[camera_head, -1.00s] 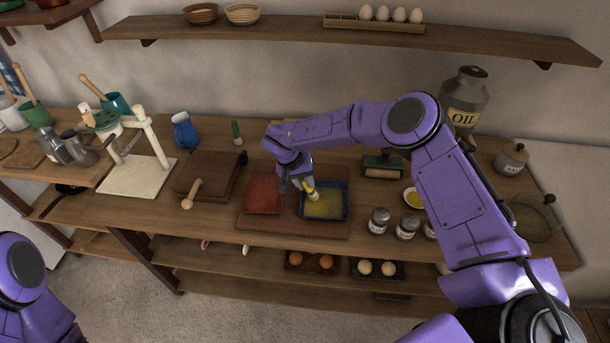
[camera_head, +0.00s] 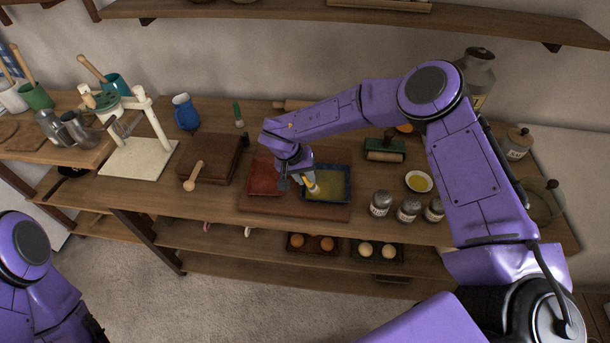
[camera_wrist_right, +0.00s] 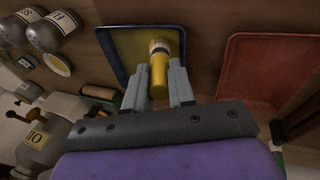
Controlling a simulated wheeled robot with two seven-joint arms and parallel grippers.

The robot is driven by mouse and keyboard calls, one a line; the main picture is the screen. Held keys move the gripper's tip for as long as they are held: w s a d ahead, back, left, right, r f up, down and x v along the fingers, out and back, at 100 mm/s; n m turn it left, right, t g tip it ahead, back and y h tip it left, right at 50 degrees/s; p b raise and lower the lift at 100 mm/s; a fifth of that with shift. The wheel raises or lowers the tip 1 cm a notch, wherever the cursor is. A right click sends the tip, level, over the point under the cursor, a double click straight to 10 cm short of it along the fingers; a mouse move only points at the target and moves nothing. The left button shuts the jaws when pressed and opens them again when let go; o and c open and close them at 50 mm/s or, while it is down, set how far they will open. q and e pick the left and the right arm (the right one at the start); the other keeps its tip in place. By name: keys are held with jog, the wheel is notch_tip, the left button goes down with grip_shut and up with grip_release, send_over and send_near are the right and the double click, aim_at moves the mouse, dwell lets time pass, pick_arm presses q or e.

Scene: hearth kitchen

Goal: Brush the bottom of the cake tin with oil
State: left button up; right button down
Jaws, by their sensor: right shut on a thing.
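The blue cake tin (camera_head: 348,186) lies on a brown board, its inner bottom yellowish with oil. It also shows in the wrist view (camera_wrist_right: 117,60). My right gripper (camera_head: 297,179) is over the tin's left side, shut on a brush (camera_head: 311,183) with a yellow handle. In the wrist view the brush (camera_wrist_right: 159,75) sits between the fingers, its bristle end inside the tin; whether it touches the bottom is hard to tell. A white dish of yellow oil (camera_head: 418,181) stands to the right, apart from the tin. My left gripper is out of view.
A red tin (camera_head: 264,176) lies left of the blue one. Several shakers (camera_head: 381,203) stand to the right, with a green-framed roller (camera_head: 385,151) behind. The oil can (camera_head: 478,75) is partly behind my right arm. A brown box (camera_head: 209,160) stands left.

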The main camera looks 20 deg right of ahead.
jog(key=shift+r, duration=2.9)
jog(key=shift+r, duration=1.5)
